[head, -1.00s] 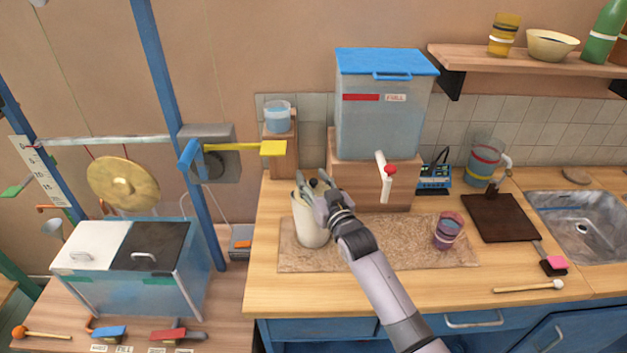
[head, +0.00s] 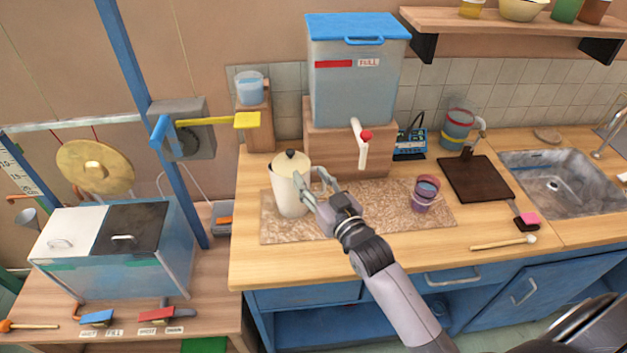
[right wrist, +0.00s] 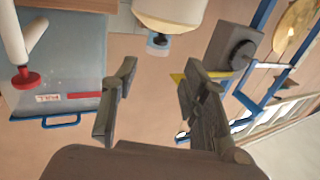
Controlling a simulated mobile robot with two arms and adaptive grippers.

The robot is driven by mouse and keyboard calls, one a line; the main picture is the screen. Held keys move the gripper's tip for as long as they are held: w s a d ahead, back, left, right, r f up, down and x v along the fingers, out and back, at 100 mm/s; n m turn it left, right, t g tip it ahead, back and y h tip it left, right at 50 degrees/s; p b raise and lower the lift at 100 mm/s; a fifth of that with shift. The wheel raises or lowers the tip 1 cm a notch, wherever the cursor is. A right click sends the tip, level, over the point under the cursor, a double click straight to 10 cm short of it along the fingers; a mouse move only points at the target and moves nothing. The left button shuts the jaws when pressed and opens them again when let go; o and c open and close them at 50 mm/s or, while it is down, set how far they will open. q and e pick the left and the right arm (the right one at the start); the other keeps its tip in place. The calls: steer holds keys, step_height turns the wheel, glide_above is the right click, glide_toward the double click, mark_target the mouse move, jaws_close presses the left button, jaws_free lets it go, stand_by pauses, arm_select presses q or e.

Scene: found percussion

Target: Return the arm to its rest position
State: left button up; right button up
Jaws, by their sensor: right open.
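My right gripper (head: 314,184) is at the right side of a cream jug (head: 288,198) with a dark lid knob. Its fingers are spread and nothing shows between them. In the head view the fingers overlap the jug's right edge, and I cannot tell whether they touch it. In the right wrist view the open fingers (right wrist: 158,78) point toward the jug (right wrist: 170,10), which shows at the top edge, beyond the fingertips. The jug stands upright on a speckled mat (head: 390,208). My left gripper is not in view.
A water tank (head: 352,90) with a red-tipped tap (head: 362,145) stands on a wooden block behind the gripper. A purple cup (head: 425,195) is to the right on the mat. A mallet (head: 503,243) lies near the counter's front. A blue post (head: 150,120) stands left.

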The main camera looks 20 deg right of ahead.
steer(key=shift+s+f, duration=0.1)
steer(key=shift+s, duration=0.1)
stand_by(0.4)
steer(key=s+a+f+g+h, duration=0.1)
steer(key=s+f+g, duration=0.6)
steer(key=s+f, duration=0.4)
steer(key=s+f+g+h, duration=0.1)
steer(key=s+f+g, duration=0.2)
steer(key=s+g, duration=1.1)
steer(key=s+f+n+t+b, duration=0.1)
steer(key=s+f+t, duration=0.2)
steer(key=f, duration=1.1)
steer(key=s+f+t+b, duration=0.2)
steer(key=s+f, duration=0.2)
steer(key=f, duration=1.1)
steer(key=s+d+f+g+b, duration=0.1)
steer(key=s+d+f+b, duration=0.1)
steer(key=s+f, duration=1.4)
step_height(320, 180, down, 2)
steer(key=shift+s+d+f, duration=0.15)
steer(key=shift+s+d, duration=0.1)
steer(key=shift+d, duration=0.4)
